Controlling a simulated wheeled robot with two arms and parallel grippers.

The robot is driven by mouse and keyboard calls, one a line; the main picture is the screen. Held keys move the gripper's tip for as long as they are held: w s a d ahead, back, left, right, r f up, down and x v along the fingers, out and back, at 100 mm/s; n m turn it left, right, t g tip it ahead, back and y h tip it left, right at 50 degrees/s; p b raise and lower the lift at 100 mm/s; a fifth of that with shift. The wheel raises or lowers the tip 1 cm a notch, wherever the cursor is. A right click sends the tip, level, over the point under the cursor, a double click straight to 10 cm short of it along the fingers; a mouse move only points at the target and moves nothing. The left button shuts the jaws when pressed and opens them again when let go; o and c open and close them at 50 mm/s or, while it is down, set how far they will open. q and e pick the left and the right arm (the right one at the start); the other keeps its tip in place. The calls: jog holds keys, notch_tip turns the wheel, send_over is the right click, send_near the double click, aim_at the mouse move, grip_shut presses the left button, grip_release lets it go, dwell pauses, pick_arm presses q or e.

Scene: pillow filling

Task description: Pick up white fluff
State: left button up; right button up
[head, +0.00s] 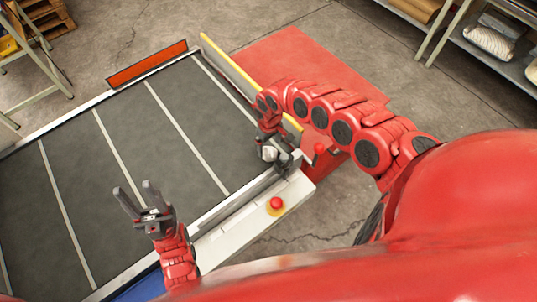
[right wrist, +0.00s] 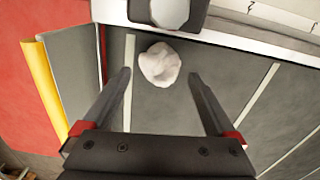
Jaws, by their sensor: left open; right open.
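The white fluff (right wrist: 160,64) is a small, rounded, crumpled white lump in the right wrist view. It shows against the dark belt, between the lines of my right gripper's two fingers and near their tips. My right gripper (right wrist: 160,78) is open, with one finger on each side of the fluff; contact is not visible. In the head view my right gripper (head: 280,152) is at the belt's right edge, and a small pale patch there may be the fluff. My left gripper (head: 136,190) is open and empty above the belt.
The dark conveyor belt (head: 75,150) has pale cross lines. A yellow-topped guard (head: 228,65) stands at its far right side. A white side panel (head: 240,228) carries a red button (head: 276,203). Shelves (head: 455,42) stand at the upper right.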

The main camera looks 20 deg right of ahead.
aim_at(269, 151)
jog(key=f, duration=0.2)
jog(key=f+p, duration=0.1)
jog(key=shift+w+a+f, duration=0.1)
jog(key=shift+a+f, duration=0.15)
jog(key=shift+f, duration=0.1)
jog(key=shift+d+f, duration=0.15)
jog(key=shift+f, duration=0.5)
jog(key=c, duration=1.4)
jog(key=shift+r, duration=0.15)
